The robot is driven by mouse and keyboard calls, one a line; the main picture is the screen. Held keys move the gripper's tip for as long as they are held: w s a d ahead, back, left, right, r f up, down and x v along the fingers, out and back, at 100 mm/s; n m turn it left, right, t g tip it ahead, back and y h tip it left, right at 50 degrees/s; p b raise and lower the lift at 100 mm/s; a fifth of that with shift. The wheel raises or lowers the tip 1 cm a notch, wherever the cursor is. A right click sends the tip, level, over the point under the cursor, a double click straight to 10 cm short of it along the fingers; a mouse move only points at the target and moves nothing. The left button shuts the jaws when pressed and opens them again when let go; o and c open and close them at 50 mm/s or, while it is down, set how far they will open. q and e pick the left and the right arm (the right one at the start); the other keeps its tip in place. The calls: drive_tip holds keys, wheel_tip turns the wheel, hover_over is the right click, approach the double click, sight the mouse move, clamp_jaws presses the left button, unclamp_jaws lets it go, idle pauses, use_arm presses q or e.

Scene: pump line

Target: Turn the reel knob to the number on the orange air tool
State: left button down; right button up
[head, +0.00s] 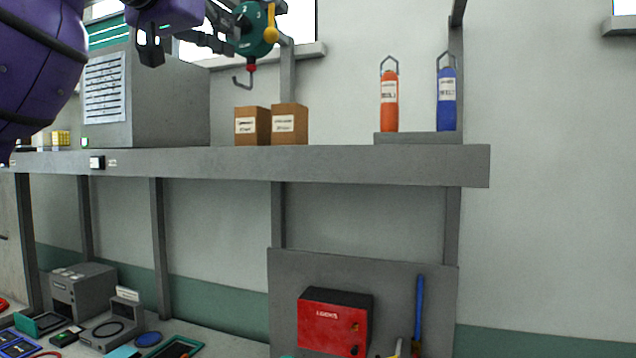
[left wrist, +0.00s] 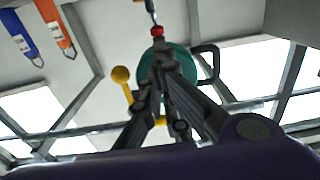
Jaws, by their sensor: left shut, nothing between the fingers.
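The teal reel (head: 255,30) hangs at the top of the head view, with a red fitting and a hook below it. It also shows in the left wrist view (left wrist: 206,62). Its yellow knob (head: 271,22) is on the right side of the reel; pale marks on the reel are too small to read. My left gripper (head: 226,46) is shut and empty, its fingertips close to the reel; I cannot tell whether they touch. In the left wrist view the fingers partly hide the reel. The orange air tool (head: 389,103) stands on the shelf; its label number is illegible.
A blue air tool (head: 447,103) stands beside the orange one on a grey block (head: 418,139). Two cardboard boxes (head: 288,125) and a grey cabinet (head: 170,100) stand on the shelf (head: 350,165). A red box (head: 333,325) is mounted below. Wall space right of the shelf is clear.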

use_arm(q)
drive_tip(key=shift+w+d, duration=0.2)
drive_tip(key=shift+w, duration=0.45)
drive_tip(key=shift+a+r, duration=0.1)
drive_tip(key=shift+r, duration=0.55)
idle(0.4)
drive_tip(key=shift+w+a, duration=0.15)
idle(0.8)
drive_tip(key=shift+f, duration=0.15)
